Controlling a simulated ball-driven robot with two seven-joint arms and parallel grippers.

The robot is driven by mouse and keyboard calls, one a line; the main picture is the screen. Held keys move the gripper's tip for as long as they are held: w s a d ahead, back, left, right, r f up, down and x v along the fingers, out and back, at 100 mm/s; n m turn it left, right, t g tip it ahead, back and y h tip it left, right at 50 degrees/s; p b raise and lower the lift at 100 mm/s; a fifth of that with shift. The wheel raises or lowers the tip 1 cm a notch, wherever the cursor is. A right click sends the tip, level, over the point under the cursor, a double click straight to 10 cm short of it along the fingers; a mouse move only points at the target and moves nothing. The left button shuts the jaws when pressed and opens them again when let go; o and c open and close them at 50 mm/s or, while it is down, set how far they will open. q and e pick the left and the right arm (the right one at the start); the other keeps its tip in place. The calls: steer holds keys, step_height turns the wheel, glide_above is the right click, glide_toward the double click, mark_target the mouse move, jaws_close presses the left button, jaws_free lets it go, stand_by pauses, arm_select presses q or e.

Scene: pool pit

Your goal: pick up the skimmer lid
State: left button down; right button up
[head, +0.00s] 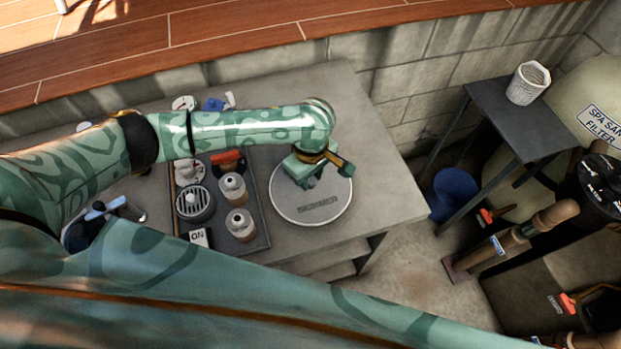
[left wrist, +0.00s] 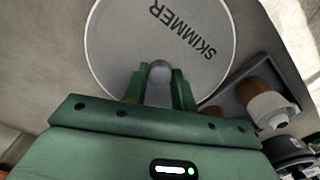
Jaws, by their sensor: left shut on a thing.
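In the left wrist view the lid (left wrist: 120,40) fills the top, with the green fingers (left wrist: 160,88) on both sides of the knob. My right gripper is not in view.
A dark tray (head: 259,233) with bottles, a round grate and an ON block stands left of the lid. A dark side table (head: 510,118) holds a white basket (head: 527,83). A blue bucket (head: 455,192) is right of the bench. The bench's right end is clear.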

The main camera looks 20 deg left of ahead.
arm_select(q)
steer(key=s+a+r+p, duration=0.3)
steer(key=s+r, duration=0.2)
steer(key=s, duration=0.1)
steer(key=s+a+r+p, duration=0.2)
steer(key=s+r+p, duration=0.2)
steer(key=s+r, duration=0.2)
steer(key=shift+s+a, duration=0.4)
